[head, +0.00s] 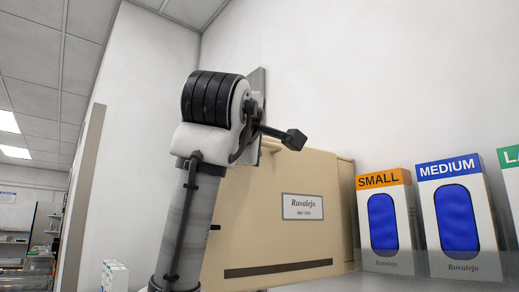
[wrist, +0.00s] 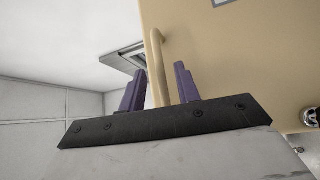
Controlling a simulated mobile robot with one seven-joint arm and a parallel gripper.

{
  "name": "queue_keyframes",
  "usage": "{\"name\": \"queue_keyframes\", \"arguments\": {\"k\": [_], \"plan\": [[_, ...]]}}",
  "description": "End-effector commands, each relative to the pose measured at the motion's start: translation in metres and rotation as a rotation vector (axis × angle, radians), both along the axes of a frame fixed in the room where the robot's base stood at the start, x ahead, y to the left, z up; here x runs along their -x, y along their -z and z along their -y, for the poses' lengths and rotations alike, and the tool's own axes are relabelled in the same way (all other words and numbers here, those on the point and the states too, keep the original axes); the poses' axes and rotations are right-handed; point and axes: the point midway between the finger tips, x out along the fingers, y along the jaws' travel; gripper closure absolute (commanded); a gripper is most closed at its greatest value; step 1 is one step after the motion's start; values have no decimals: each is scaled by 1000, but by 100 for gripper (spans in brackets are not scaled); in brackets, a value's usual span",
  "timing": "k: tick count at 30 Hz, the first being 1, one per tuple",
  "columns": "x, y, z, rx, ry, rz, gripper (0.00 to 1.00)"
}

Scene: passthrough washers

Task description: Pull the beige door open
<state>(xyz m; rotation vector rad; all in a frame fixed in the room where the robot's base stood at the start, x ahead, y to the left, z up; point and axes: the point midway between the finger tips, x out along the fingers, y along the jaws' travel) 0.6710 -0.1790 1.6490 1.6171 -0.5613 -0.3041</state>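The beige door (head: 270,215) is the front of a beige cabinet with a "Ruvalejo" label and a dark slot low down. In the wrist view the beige door (wrist: 230,60) fills the upper right and looks closed. Its beige bar handle (wrist: 157,45) stands along the door's left side. My gripper (wrist: 160,69) is open, with its two purple fingers apart and the handle showing between them. I see gaps beside the handle, and I cannot tell how deep it sits between the fingers.
White glove boxes stand right of the cabinet, marked SMALL (head: 383,220) and MEDIUM (head: 455,215), with another cut off beyond. Small white boxes (head: 115,276) sit low at left. A metal knob (wrist: 311,113) shows at the wrist view's right edge. A white wall rises behind.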

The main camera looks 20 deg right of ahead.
Motion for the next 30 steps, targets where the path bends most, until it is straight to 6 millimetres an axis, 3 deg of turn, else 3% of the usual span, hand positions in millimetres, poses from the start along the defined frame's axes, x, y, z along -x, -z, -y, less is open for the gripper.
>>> {"name": "queue_keyframes", "arguments": {"k": [6,12,18,30], "plan": [[45,10,-27,1,0,4,68],[73,13,-45,0,0,2,68],[84,14,-52,-1,0,1,68],[84,13,-52,-1,0,0,68]]}}
